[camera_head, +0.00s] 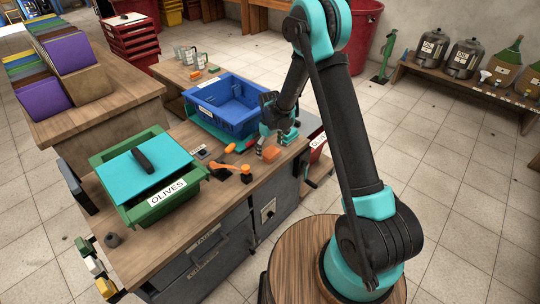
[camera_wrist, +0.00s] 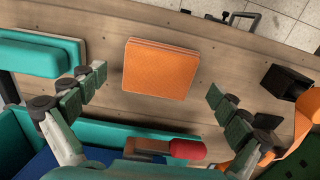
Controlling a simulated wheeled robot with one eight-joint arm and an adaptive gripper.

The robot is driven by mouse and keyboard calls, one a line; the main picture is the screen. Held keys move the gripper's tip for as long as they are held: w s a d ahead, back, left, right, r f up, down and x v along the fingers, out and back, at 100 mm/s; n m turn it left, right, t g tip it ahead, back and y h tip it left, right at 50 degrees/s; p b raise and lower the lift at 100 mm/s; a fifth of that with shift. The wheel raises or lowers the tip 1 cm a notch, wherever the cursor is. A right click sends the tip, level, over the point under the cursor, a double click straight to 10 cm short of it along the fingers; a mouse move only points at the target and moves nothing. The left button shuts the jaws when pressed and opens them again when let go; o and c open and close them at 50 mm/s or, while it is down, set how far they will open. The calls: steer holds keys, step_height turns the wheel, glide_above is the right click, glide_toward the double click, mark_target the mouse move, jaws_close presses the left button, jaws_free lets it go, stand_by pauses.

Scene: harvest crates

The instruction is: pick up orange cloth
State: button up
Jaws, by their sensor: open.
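The orange cloth (camera_wrist: 160,69) is a folded, flat square lying on the wooden bench top. In the head view the cloth (camera_head: 271,154) is a small orange patch near the bench's front right edge, just below my gripper. My gripper (camera_wrist: 153,93) is open and empty in the wrist view, one finger on each side of the cloth, with gaps to both. In the head view my gripper (camera_head: 271,140) hangs over the bench beside the cloth. The height of the fingers above the bench is hard to tell.
A blue crate (camera_head: 213,107) stands behind the gripper. A green crate (camera_head: 121,184) labelled OLIVES, with a teal lid, is at left. An orange-and-black tool (camera_head: 232,169) lies left of the cloth. A red-ended tool (camera_wrist: 186,149) and a teal block (camera_wrist: 42,58) lie near the fingers.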

mark_target(270, 152)
steer(key=shift+f, duration=0.6)
steer(key=c, duration=1.2)
steer(key=shift+r, duration=0.15)
step_height(270, 152, up, 20)
